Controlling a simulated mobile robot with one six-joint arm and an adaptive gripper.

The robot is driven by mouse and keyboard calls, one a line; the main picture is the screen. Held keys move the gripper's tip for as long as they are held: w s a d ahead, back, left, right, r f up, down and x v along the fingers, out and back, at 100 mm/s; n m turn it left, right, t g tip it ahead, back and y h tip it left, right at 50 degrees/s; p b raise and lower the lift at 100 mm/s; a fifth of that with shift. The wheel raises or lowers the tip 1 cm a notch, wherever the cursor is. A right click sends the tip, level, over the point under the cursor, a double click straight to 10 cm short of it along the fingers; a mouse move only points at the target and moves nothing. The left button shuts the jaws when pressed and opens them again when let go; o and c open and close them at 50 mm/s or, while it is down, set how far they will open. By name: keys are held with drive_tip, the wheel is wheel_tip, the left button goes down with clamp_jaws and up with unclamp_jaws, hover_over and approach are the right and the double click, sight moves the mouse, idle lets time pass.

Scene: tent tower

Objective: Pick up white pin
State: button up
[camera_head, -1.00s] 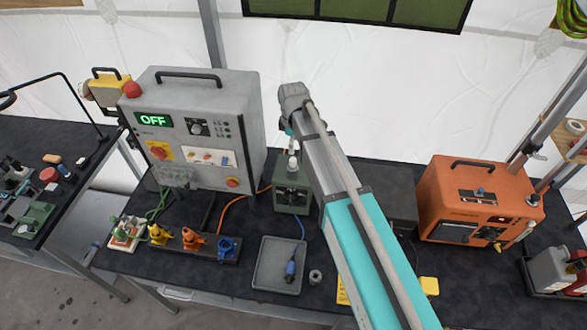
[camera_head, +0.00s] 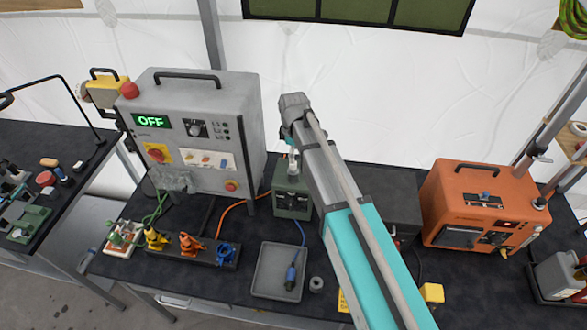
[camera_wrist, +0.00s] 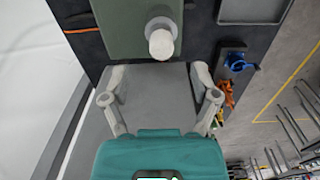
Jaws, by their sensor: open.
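The white pin (camera_head: 292,165) stands upright on top of the green box (camera_head: 291,203) on the dark table. In the wrist view, the white pin (camera_wrist: 161,42) shows its rounded pale end in a grey collar on the green box (camera_wrist: 118,25). My gripper (camera_wrist: 159,80) is open and empty, its two grey fingers spread wide to either side below the pin in that picture. The pin lies beyond the fingertips, near the middle between them, and is not touched. In the head view my gripper is mostly hidden by my arm just above the pin.
A grey control box (camera_head: 205,125) reading OFF stands close left of the green box. A tray (camera_head: 278,271) with a blue connector (camera_head: 290,277) lies in front. A rack of coloured clamps (camera_head: 190,250) is front left. An orange box (camera_head: 480,205) stands at right.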

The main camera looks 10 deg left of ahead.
sight(293, 171)
drive_tip(key=shift+s+f+b, duration=0.1)
drive_tip(key=shift+f+b, duration=2.35)
drive_tip(key=shift+f, duration=0.1)
clamp_jaws()
